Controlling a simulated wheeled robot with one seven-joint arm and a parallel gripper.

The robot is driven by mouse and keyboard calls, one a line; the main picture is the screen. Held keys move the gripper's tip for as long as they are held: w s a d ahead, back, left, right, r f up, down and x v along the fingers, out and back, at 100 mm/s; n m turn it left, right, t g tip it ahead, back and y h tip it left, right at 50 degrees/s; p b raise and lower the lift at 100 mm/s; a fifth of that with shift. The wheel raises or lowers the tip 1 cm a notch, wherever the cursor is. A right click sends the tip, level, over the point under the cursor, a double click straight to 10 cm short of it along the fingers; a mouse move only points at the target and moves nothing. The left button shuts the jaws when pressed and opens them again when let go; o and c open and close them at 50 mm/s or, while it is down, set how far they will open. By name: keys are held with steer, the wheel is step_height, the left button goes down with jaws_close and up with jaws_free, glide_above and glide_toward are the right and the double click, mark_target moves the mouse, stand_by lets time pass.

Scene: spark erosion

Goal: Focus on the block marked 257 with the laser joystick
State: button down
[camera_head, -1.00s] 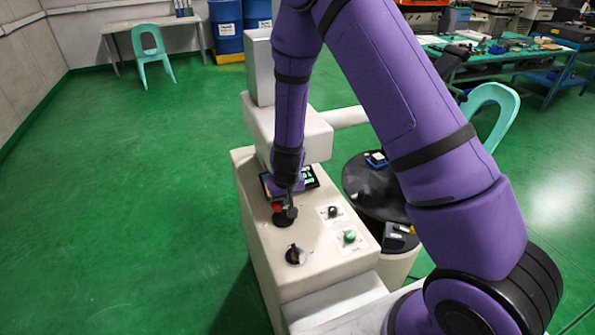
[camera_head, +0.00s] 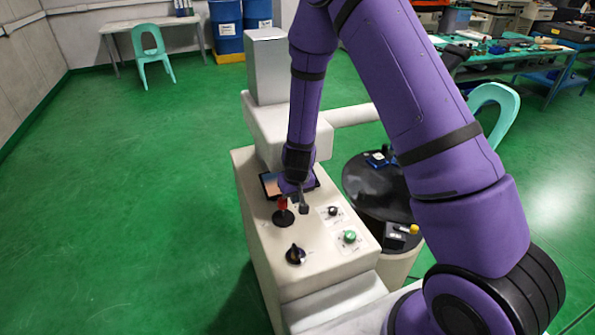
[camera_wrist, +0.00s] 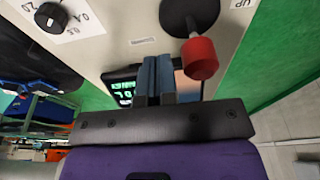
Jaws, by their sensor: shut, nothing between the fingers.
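The laser joystick, with a red knob (camera_head: 282,203) and a round black base (camera_head: 284,218), stands on the cream machine console (camera_head: 262,250). In the wrist view, its red knob (camera_wrist: 201,58) is to the right of my fingers and its base (camera_wrist: 190,14) is at the top. My gripper (camera_head: 304,208) is shut and empty, just right of the joystick and apart from it. A screen (camera_head: 270,186) is partly hidden behind my wrist; green characters show on it in the wrist view (camera_wrist: 125,90). No block's mark 257 is readable.
A black round table (camera_head: 375,195) right of the console bears a blue item (camera_head: 378,160) and dark items with a yellow part (camera_head: 413,229). A black dial (camera_head: 295,254), a small knob (camera_head: 333,211) and a green button (camera_head: 349,237) sit near the joystick. The floor at left is clear.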

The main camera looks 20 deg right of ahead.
step_height(320, 180, up, 7)
stand_by(0.8)
stand_by(0.4)
steer(key=s+d+r+t+y, duration=0.1)
steer(key=s+r, duration=0.3)
steer(key=r, duration=0.7)
steer(key=s+r+y, duration=0.1)
steer(key=s+r, duration=0.3)
steer(key=r, duration=0.8)
steer(key=s+d+r, duration=0.2)
steer(key=s+r, duration=0.2)
steer(key=s, duration=0.3)
steer(key=s+d+r+t+h, duration=0.1)
steer(key=s+r, duration=0.3)
steer(key=s, duration=0.3)
steer(key=s+d+r+t+h, duration=0.1)
steer(key=s+d+r, duration=0.1)
steer(key=s+r, duration=0.2)
steer(key=s, duration=0.3)
steer(key=shift+s+d, duration=0.25)
steer(key=shift+d, duration=0.1)
